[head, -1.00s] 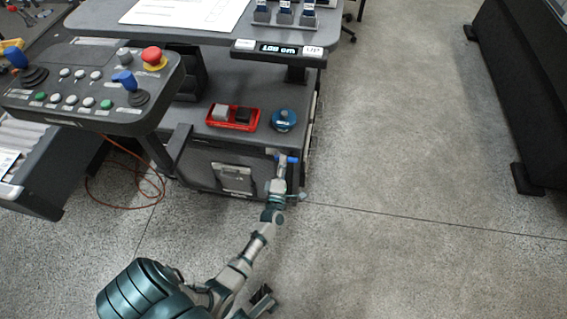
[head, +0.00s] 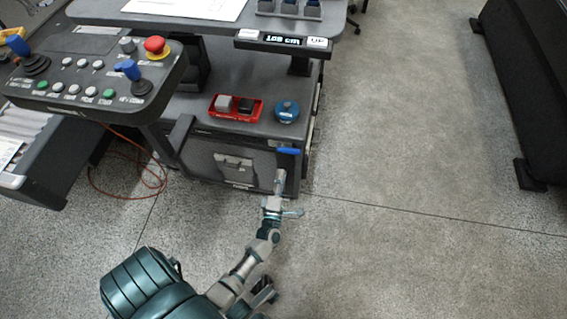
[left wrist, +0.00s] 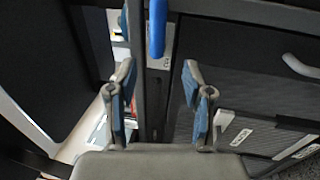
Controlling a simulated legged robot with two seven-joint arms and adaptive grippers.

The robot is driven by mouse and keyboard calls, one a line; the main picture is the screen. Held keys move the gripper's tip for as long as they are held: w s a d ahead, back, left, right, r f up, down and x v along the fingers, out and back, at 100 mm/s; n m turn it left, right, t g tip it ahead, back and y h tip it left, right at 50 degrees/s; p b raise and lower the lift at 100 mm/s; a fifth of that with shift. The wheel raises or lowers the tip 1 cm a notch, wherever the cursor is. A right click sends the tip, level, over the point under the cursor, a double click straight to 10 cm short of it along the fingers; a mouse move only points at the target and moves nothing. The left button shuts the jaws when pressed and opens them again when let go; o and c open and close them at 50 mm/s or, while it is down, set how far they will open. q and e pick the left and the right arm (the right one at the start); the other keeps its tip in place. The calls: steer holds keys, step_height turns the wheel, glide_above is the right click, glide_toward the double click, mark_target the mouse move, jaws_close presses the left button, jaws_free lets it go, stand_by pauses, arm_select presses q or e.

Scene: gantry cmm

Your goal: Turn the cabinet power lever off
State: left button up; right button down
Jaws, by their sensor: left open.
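The power lever has a blue handle (head: 288,151) on a dark plate at the right end of the cabinet's (head: 205,160) front. It lies crosswise in the head view. In the left wrist view the blue handle (left wrist: 157,28) stands ahead of the fingers, at the top middle, its upper end cut off by the frame. My left gripper (head: 280,178) is just below the handle in the head view. In the left wrist view its blue-padded fingers (left wrist: 158,82) are apart with nothing between them; the handle is beyond the tips. My right gripper is not identifiable.
A red tray (head: 236,108) with blocks and a blue round object (head: 286,111) sit on the cabinet's ledge. A control panel with joysticks (head: 95,75) overhangs at left. An orange cable (head: 125,190) lies on the floor. The floor at right (head: 400,200) is clear.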

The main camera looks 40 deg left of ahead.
arm_select(q)
steer(key=shift+v, duration=1.65)
